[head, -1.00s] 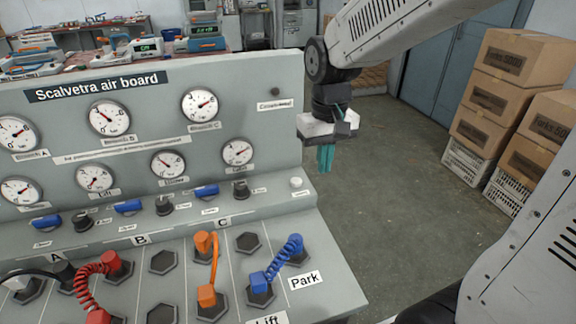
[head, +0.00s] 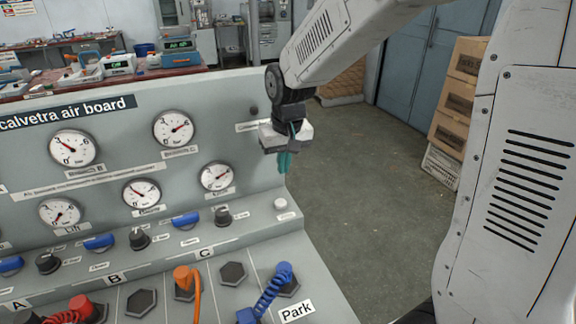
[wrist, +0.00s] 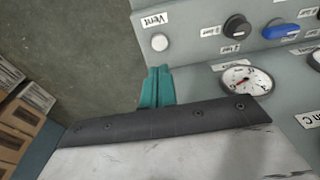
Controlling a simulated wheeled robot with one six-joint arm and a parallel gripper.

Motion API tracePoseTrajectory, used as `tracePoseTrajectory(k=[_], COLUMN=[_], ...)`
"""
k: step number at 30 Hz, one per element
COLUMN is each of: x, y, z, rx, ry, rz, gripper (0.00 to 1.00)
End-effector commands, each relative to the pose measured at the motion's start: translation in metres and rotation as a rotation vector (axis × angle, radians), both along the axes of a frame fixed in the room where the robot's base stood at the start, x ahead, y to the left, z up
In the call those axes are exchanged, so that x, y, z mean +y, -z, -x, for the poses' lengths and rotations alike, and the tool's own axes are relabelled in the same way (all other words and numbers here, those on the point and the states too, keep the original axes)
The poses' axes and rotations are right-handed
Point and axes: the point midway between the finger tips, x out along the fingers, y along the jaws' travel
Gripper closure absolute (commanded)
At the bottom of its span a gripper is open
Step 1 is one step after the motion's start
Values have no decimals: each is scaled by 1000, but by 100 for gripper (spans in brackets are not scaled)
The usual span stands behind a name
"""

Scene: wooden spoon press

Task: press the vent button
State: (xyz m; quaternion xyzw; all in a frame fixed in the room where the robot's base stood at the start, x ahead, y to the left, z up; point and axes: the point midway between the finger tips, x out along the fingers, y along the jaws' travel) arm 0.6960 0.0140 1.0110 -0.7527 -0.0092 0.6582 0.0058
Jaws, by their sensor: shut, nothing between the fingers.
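The vent button (head: 280,203) is a small white round knob at the right end of the lower ledge of the grey air board (head: 105,190). In the wrist view the white button (wrist: 160,42) sits beside a label reading "Vent". My gripper (head: 285,165) has teal fingers, shut and empty, pointing down. In the head view the fingertips hang above the button, apart from it. In the wrist view the shut fingers (wrist: 157,87) lie just below the button in the picture, with a gap between.
Black knobs (head: 222,216) and blue handles (head: 185,218) line the ledge left of the button. Gauges (head: 217,176) are on the upright panel. Coiled hoses (head: 270,288) lie in front. Cardboard boxes (head: 460,100) stand right; the floor between is clear.

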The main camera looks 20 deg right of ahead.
Motion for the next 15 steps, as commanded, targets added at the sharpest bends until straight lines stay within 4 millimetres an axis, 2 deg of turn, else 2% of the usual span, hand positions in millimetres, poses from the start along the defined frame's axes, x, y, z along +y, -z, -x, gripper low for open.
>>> tracePoseTrajectory(k=[9,15], x=[0,0], y=[69,99], z=[-9,-13], rx=[5,4], ry=[2,3], rz=[1,1], gripper=[100,100])
